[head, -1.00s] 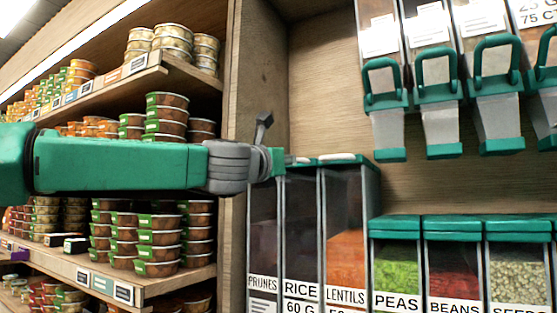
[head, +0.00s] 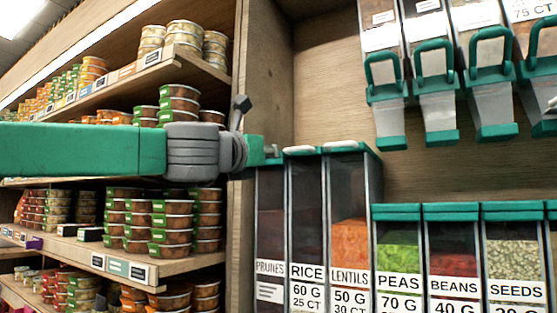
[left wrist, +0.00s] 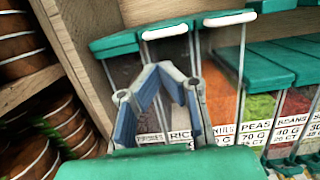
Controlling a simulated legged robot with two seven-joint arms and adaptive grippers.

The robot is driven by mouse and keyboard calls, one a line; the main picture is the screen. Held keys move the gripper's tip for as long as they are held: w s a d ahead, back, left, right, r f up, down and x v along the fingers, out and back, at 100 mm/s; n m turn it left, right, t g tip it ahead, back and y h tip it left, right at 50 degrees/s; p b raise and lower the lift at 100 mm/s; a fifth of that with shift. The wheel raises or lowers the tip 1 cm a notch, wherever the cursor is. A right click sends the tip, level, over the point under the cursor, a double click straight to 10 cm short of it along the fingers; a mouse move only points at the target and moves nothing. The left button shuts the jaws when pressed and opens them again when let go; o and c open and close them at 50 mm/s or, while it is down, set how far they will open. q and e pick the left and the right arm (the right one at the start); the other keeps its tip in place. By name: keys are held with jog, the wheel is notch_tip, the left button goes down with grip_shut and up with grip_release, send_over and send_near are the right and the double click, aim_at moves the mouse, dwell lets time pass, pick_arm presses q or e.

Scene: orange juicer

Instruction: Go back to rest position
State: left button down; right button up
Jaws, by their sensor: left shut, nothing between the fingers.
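My left arm comes in from the left in the head view, and its gripper (head: 271,152) points right, in front of the tops of the tall prunes bin (head: 269,225) and rice bin (head: 304,220). The head view shows the gripper small and partly hidden by its wrist. In the left wrist view the two blue-and-grey fingers (left wrist: 163,70) come together at their tips with nothing between them. They overlap the prunes and rice bins in that picture; I cannot tell the exact gap. My right gripper is in neither view.
A wooden divider (head: 263,60) stands behind my wrist, with shelves of stacked tubs (head: 172,220) on the left. The lentils bin (head: 350,240) and lower peas bin (head: 398,255) are to the right. Handled dispensers (head: 435,75) hang above.

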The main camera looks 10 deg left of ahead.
pick_arm(q)
jog(key=s, duration=0.4)
jog(key=d+f+m+g+y+b, duration=0.1)
jog(key=d+f+m+g, duration=0.35)
jog(key=f, duration=1.85)
jog(key=a+f+m+g+y+b, duration=0.15)
jog(key=f+m, duration=0.65)
jog(key=f, duration=1.4)
jog(key=s+a+f+m+g+y+b, duration=0.1)
jog(key=s+a+f+m+g, duration=0.2)
jog(key=s+f, duration=0.5)
jog(key=s+a+f+m+g, duration=0.25)
jog(key=s+f+m, duration=0.25)
jog(key=f, duration=0.8)
jog(key=s+a+f+m+g+y+b, duration=0.1)
jog(key=s+a+f+m+g, duration=0.2)
jog(key=s+f, duration=0.5)
jog(key=s+a+f+m+g+y, duration=0.1)
jog(key=s+a+f+m, duration=0.3)
jog(key=s, duration=0.5)
jog(key=s+a+f+m+g+y+b, duration=0.1)
jog(key=s+a+f+m+g, duration=0.1)
jog(key=s+a+f+m, duration=0.3)
jog(key=s+a+f, duration=0.2)
jog(key=s+a, duration=0.2)
jog(key=shift+y, duration=0.35)
jog(key=shift+s+f+g, duration=0.1)
jog(key=shift+g, duration=0.15)
